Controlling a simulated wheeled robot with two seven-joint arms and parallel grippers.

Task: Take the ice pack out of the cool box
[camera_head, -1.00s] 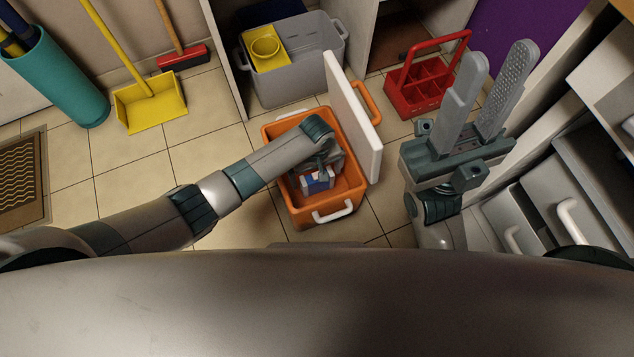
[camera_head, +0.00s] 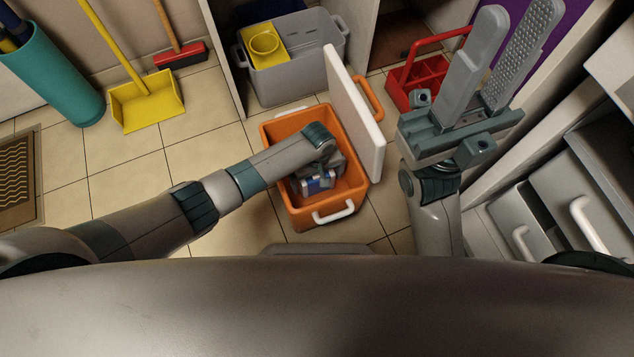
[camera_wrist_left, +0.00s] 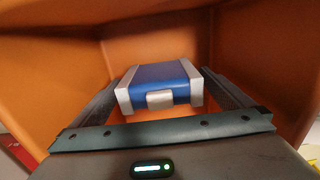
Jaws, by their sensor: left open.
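The orange cool box (camera_head: 280,132) stands on the floor with its white lid (camera_head: 352,115) tilted up on its right side. The ice pack (camera_head: 319,182), blue with light grey ends, is inside it. In the left wrist view the ice pack (camera_wrist_left: 160,85) lies between the two fingers of my left gripper (camera_wrist_left: 160,98), which is open. In the head view my left gripper (camera_head: 315,180) reaches down into the box and is mostly hidden by its own wrist. My right gripper (camera_head: 496,55) is raised, open and empty, to the right of the lid.
A grey bin (camera_head: 300,75) with a yellow container (camera_head: 265,45) stands behind the box. A red caddy (camera_head: 420,78) is behind my right gripper. Grey drawers (camera_head: 575,205) are at the right.

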